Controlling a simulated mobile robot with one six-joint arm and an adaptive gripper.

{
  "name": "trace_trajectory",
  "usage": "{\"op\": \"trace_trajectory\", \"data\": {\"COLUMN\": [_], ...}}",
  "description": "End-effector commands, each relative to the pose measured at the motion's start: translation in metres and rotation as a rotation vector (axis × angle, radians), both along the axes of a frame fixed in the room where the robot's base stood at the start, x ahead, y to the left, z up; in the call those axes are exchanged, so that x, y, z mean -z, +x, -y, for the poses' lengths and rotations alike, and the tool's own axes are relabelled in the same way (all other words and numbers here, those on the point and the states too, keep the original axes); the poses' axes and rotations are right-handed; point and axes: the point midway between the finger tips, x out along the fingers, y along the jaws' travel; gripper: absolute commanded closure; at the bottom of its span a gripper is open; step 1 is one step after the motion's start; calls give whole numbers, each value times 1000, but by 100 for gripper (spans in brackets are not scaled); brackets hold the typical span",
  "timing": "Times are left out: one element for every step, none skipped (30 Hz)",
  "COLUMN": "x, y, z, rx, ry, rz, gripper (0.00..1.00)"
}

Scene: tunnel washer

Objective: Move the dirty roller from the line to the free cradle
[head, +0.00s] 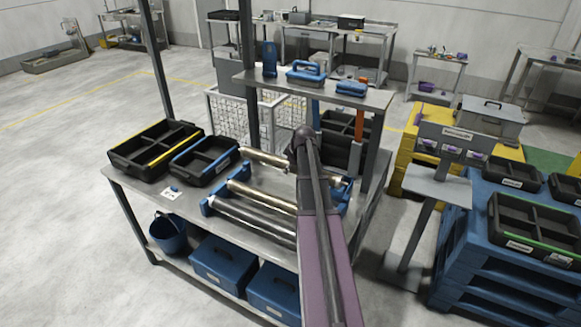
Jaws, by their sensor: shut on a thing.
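A blue roller rack (209,207) stands on the grey workbench. A clean silver roller (250,218) lies across its front. A tan, dirty-looking roller (262,196) lies behind it. Another brownish roller (264,160) shows at the back, left of my arm, at a slight tilt. It passes behind my arm, and a short part shows on the right. I cannot tell whether it rests in the rack or hangs above it. My arm reaches over the bench from the front. My gripper is hidden behind the arm, near the back roller.
Black trays with yellow (150,150) and blue (204,158) trim sit at the bench's left. A raised shelf (330,92) with blue items spans the back, on dark posts. Blue boxes (222,268) and a bucket (168,232) stand below. Blue pallets (470,250) are at right.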

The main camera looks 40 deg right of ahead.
Motion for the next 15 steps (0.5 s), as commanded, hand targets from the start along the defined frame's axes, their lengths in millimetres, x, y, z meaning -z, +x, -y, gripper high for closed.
{"op": "trace_trajectory", "data": {"x": [0, 0, 1, 1, 2, 3, 3, 4, 5, 6, 6, 7, 8, 9, 11], "y": [0, 0, 0, 0, 0, 0, 0, 0, 0, 0, 0, 0, 0, 0, -1], "z": [0, 0, 0, 0, 0, 0, 0, 0, 1, 1, 1, 1, 1, 1, 1], "rx": [1, 1, 1, 1, 1, 1, 1, 1, 2, 2, 2, 2, 2, 2, 3], "ry": [0, 0, 0, 0, 0, 0, 0, 0, 0, 0, 0, 0, 0, 0, 1], "rz": [1, 1, 1, 1, 1, 1, 1, 1, 1, 1, 1, 1, 1, 1, 1], "gripper": [91, 91, 91, 91, 91, 91, 91, 91, 91, 91, 91, 91, 91, 91, 91]}}
